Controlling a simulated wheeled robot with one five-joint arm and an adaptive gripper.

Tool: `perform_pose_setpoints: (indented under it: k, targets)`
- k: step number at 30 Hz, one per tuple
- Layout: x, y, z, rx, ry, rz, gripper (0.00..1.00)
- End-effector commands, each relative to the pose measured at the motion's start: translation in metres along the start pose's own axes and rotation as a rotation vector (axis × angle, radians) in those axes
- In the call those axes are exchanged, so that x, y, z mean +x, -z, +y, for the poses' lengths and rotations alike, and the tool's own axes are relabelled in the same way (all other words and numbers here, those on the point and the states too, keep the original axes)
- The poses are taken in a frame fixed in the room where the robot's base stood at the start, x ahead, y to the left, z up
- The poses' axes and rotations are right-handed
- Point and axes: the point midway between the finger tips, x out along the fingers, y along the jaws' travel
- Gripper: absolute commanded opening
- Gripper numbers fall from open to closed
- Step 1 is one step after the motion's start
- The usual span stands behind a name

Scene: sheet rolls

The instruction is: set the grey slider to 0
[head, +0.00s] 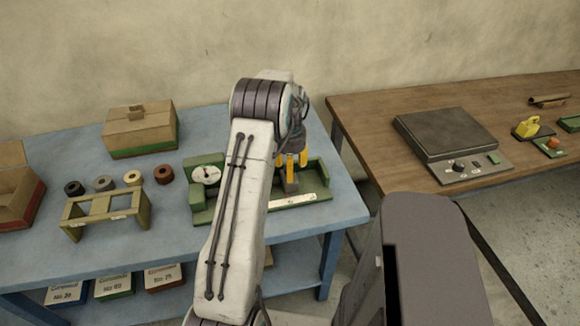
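A green device (315,178) stands on the blue table, with a round white dial (206,174) at its left and a pale scale strip (292,201) along its front right. The scale marks are too small to read. My gripper (291,160) points down over the right part of the device, its two yellow fingers a little apart. A small grey piece (291,179), which looks like the grey slider, shows between and just below the fingertips. I cannot tell whether the fingers touch it. My arm hides the middle of the device.
On the blue table (165,228) are a cardboard box (140,130), several small rolls and an olive stand (106,210). Labelled boxes sit on the shelf below. A brown table (375,120) at right bears a flat grey device (450,135) and a yellow object (527,127).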

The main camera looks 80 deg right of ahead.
Motion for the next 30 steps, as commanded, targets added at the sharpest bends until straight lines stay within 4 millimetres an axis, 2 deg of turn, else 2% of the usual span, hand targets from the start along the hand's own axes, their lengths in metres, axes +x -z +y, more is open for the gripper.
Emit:
perform_pose_setpoints:
  k: [6,25,30]
  targets:
    - [0.0002,-0.0001,0.0000,0.000,0.000,0.000,0.58]
    - [0.0003,-0.0003,0.0007,0.001,-0.001,-0.002,0.02]
    - [0.0008,-0.0004,0.0011,0.002,-0.001,-0.003,0.00]
